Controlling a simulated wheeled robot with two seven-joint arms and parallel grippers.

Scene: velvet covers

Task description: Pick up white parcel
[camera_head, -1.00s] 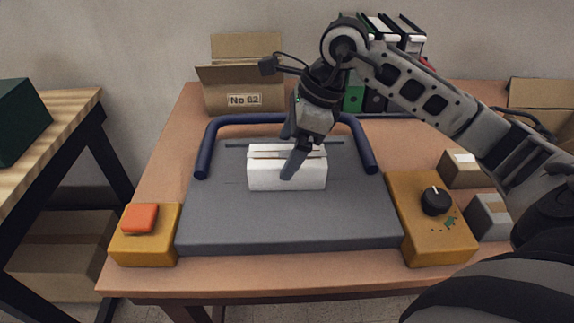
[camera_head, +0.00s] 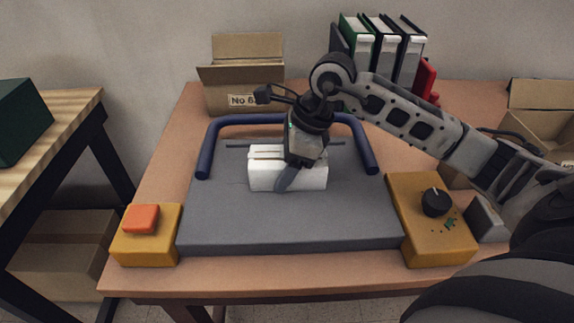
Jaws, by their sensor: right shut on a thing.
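The white parcel (camera_head: 312,178) lies on the grey bed of the sealing machine (camera_head: 290,225), in the middle of the table. My right gripper (camera_head: 284,172) reaches down over the parcel from the upper right and is shut on it. One finger shows against the parcel's front face; the other finger is hidden behind it. The parcel appears to rest on the grey bed. My left gripper is out of view.
A blue bar handle (camera_head: 208,147) arches behind the parcel. An orange button (camera_head: 141,218) and a black knob (camera_head: 436,202) sit on yellow boxes either side. A cardboard box (camera_head: 243,75) and binders (camera_head: 384,50) stand behind. The front of the bed is clear.

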